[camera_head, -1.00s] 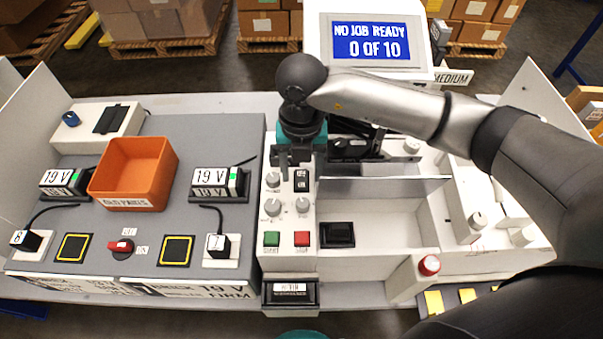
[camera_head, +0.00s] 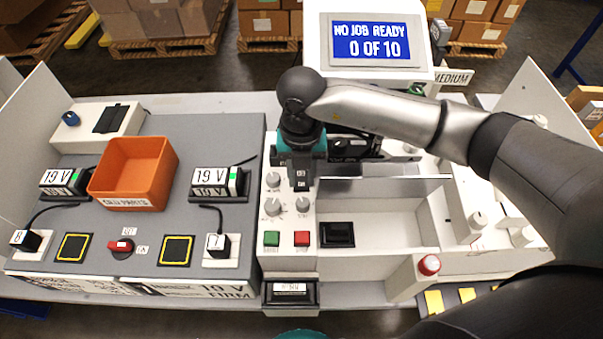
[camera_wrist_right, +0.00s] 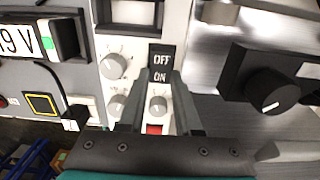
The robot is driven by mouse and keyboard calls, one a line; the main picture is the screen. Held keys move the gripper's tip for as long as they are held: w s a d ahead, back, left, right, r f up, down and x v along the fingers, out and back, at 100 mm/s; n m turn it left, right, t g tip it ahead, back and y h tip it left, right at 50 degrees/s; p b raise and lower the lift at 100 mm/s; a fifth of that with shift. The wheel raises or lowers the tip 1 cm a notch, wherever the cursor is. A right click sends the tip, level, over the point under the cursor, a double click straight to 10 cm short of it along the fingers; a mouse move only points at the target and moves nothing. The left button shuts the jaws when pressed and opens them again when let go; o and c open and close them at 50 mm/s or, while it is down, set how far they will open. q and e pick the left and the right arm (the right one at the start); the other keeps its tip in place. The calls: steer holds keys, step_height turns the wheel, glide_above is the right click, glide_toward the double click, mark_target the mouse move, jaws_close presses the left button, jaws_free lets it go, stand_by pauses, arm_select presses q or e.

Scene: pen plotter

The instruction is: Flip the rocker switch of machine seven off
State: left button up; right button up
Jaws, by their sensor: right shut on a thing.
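My right gripper (camera_head: 301,171) points down at the switch. In the wrist view the fingertips of this gripper (camera_wrist_right: 162,76) are at either side of the ON half, shut on the switch with a narrow gap between them. Exact contact is hard to see. My left gripper is not in view.
A green button (camera_head: 271,239) and a red button (camera_head: 302,239) sit below the knobs. A screen (camera_head: 371,41) reading NO JOB READY stands behind. An orange bin (camera_head: 133,172) is at left. A large black knob (camera_wrist_right: 270,90) is right of the fingers in the wrist view.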

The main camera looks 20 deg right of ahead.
jaws_close()
steer(key=shift+w+d+g+b, duration=0.1)
steer(key=shift+w+g+b, duration=0.25)
steer(key=shift+g, duration=0.55)
steer(key=shift+w+g+y+b, duration=0.1)
steer(key=shift+g+y+b, duration=0.35)
steer(key=shift+g, duration=0.35)
steer(key=shift+r, duration=0.1)
steer(key=o, duration=0.9)
jaws_free()
